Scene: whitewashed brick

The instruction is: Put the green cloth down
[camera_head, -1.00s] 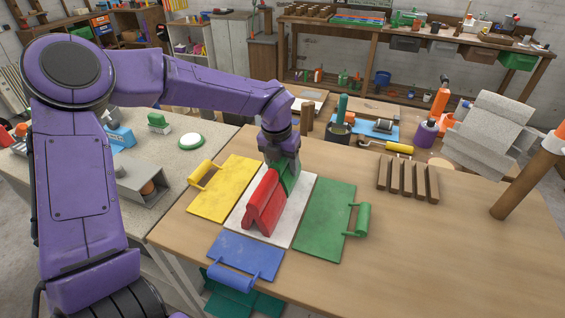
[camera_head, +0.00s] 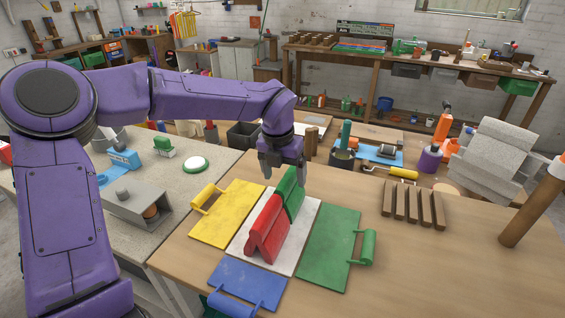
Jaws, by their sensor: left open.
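The green cloth (camera_head: 291,193) stands as a folded tent shape on the white board (camera_head: 302,238), just behind a red folded piece (camera_head: 265,229) of similar shape. The two touch or nearly touch. My left gripper (camera_head: 283,173) is just above the green cloth, fingers pointing down and spread apart, with nothing seen between them. Whether a fingertip still touches the cloth's top is hard to tell. My right gripper is not in view.
Around the white board lie a yellow board (camera_head: 228,214), a green board (camera_head: 328,250) and a blue board (camera_head: 246,286), each with a roller-like handle. Wooden slats (camera_head: 412,205) stand at right. The table's right front is clear.

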